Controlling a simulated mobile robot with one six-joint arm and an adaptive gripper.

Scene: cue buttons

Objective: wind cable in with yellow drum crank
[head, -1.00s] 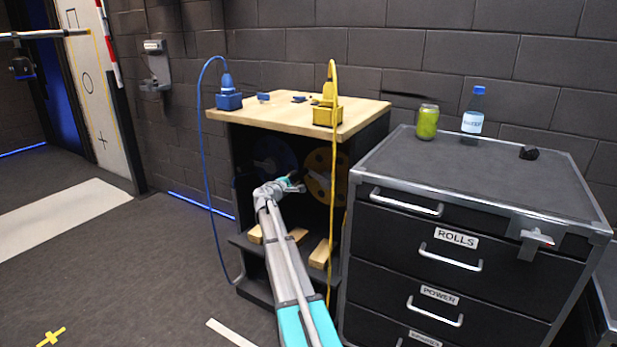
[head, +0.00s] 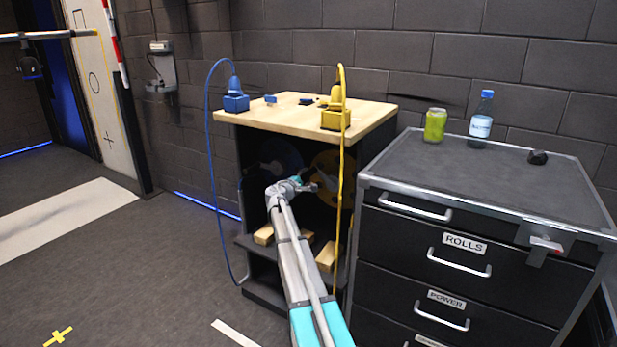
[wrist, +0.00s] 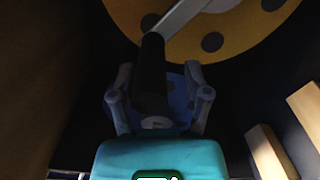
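The yellow drum (head: 327,162) sits inside the dark cabinet under the wooden top, partly behind my gripper (head: 308,186). In the wrist view the yellow drum (wrist: 240,42) fills the top, with dark round holes and a grey crank arm (wrist: 188,14) across it. The black crank handle (wrist: 152,75) points toward me between the fingers of my gripper (wrist: 160,98). The fingers stand apart, with a gap visible on the handle's right; contact on its left is unclear. The yellow cable (head: 340,210) runs from a yellow plug block (head: 335,118) down the cabinet's front.
A dim blue drum (head: 278,155) is left of the yellow one, and a blue cable (head: 214,190) hangs at the cabinet's left. Wooden blocks (head: 326,257) lie on the lower shelf. A dark drawer unit (head: 455,200) stands close on the right. Floor on the left is clear.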

